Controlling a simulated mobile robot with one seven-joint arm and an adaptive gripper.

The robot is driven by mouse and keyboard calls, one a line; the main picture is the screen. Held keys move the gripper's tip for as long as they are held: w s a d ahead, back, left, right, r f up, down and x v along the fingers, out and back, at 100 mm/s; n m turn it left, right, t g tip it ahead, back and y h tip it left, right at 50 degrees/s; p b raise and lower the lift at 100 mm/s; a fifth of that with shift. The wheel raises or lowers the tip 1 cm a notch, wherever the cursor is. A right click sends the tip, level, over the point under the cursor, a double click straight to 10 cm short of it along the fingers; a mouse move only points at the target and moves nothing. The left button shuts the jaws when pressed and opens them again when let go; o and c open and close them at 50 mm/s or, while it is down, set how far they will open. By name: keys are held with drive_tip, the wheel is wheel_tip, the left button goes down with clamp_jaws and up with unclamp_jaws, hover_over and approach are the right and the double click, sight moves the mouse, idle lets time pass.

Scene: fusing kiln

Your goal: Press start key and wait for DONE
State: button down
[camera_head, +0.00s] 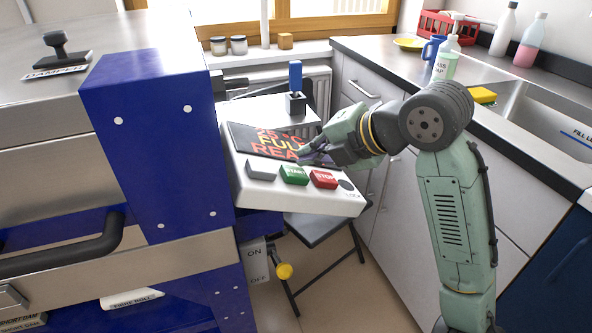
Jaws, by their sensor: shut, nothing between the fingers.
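The kiln's white control panel (240,195) is tilted up toward the camera. My gripper (306,153) is shut and empty. It appears over the right part of the display, above the green key in the picture; I cannot tell its exact height over the panel.
The blue and steel kiln (155,130) fills the left side, with a dark handle (70,250) and a DAMPER knob (60,50). An ON/OFF switch with a yellow knob (284,271) is below the panel. A counter with a sink (535,115) stands at right.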

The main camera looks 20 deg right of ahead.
drive_tip(key=shift+a+f+b, duration=0.2)
drive_tip(key=shift+f+b, duration=0.2)
drive_tip(key=shift+b, duration=0.05)
drive_tip(key=shift+a+f+b, duration=0.2)
drive_tip(key=shift+f+b, duration=0.25)
idle(0.8)
idle(0.4)
drive_tip(key=shift+d+r+p, duration=0.35)
drive_tip(key=shift+r+p, duration=0.25)
drive_tip(key=shift+r, duration=0.25)
drive_tip(key=shift+r, duration=0.1)
drive_tip(key=r+p, duration=0.1)
drive_tip(key=d+r+p, duration=0.1)
drive_tip(key=r, duration=0.1)
drive_tip(key=d+r+p, duration=0.1)
drive_tip(key=shift+d+r, duration=0.1)
drive_tip(key=shift+r, duration=0.1)
drive_tip(key=shift+f, duration=0.1)
idle(0.5)
